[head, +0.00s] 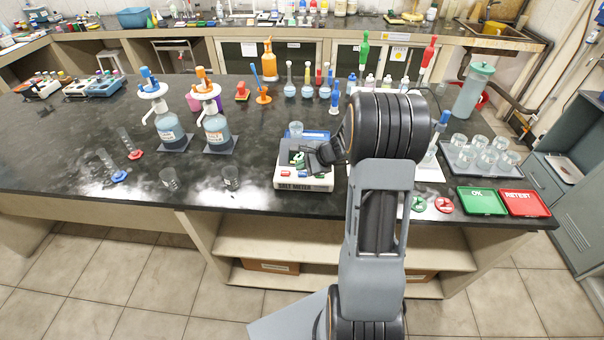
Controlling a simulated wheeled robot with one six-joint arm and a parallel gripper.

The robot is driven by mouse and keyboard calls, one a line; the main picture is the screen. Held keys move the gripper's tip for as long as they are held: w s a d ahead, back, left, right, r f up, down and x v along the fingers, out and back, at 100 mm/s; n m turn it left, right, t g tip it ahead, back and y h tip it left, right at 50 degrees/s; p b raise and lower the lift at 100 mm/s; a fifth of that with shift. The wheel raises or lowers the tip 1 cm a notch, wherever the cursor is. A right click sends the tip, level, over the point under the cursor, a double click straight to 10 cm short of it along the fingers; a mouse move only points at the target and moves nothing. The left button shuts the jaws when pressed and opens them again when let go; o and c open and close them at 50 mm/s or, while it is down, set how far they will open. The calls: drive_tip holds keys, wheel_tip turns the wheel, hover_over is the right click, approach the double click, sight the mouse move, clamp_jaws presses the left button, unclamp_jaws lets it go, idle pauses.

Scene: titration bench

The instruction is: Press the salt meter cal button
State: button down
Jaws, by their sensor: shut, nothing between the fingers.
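The salt meter (282,184) is a white box with a dark top panel and lettering on its front face. It stands near the front edge of the black bench, left of my arm. Small coloured spots in red, blue and green show on its top. I cannot read which one is the cal button. My gripper (312,164) is shut and empty, low over the right part of the meter's top, and hides part of the panel. I cannot tell whether the fingertips touch it.
A small beaker (296,130) stands behind the meter. A beaker tray (462,167), green OK tray (481,201) and red RETEST tray (523,203) lie right.

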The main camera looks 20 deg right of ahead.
sight(303, 175)
drive_tip(key=shift+f, duration=0.15)
drive_tip(key=shift+f+b, duration=0.3)
drive_tip(key=shift+b, duration=0.3)
drive_tip(key=shift+f+b, duration=0.45)
drive_tip(key=shift+b, duration=0.1)
idle(0.7)
drive_tip(key=shift+r, duration=0.15)
drive_tip(key=shift+r+p, duration=0.6)
drive_tip(key=shift+r, duration=0.15)
drive_tip(key=shift+r+p, duration=1.8)
drive_tip(key=shift+r, duration=0.75)
